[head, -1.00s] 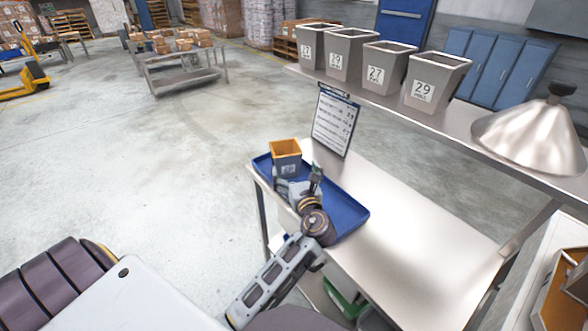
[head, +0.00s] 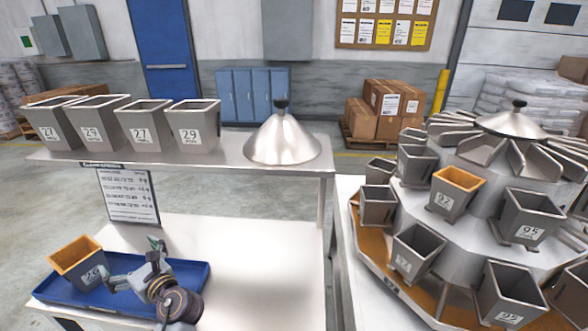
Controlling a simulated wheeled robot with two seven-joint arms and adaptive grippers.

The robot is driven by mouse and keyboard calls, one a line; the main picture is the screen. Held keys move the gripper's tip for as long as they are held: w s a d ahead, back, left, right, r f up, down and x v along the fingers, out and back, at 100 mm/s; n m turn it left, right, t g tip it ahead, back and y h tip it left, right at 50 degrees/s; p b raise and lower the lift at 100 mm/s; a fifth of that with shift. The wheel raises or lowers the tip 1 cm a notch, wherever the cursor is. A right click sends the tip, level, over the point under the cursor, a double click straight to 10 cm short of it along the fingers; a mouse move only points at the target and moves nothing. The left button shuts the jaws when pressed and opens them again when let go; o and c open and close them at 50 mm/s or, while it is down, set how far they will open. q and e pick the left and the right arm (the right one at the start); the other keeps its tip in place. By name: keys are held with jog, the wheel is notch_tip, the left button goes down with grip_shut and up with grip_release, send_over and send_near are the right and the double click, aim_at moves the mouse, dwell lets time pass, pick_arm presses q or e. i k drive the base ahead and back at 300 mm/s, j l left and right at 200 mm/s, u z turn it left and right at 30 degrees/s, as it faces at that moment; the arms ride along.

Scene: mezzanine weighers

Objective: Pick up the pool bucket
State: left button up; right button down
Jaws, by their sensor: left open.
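A grey bucket with an orange inside (head: 78,262) and a number label stands at the left end of a blue tray (head: 185,272) on the lower bench. My left gripper (head: 122,274) is over the tray, just right of this bucket. It is open with nothing seen between its fingers; whether a finger touches the bucket I cannot tell. Another orange-lined bucket (head: 455,192), labelled 22, sits among grey buckets on the round weigher (head: 470,235) at right. Which one is the pool bucket the frames do not tell. My right gripper is out of view.
Several grey numbered buckets (head: 145,125) and a metal cone (head: 282,138) stand on the raised shelf (head: 235,155). A clipboard sheet (head: 128,195) hangs below it. The bench right of the tray (head: 265,255) is bare. Cardboard boxes (head: 390,105) stand behind.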

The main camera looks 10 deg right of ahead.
aim_at(453, 189)
jog(key=z, duration=1.55)
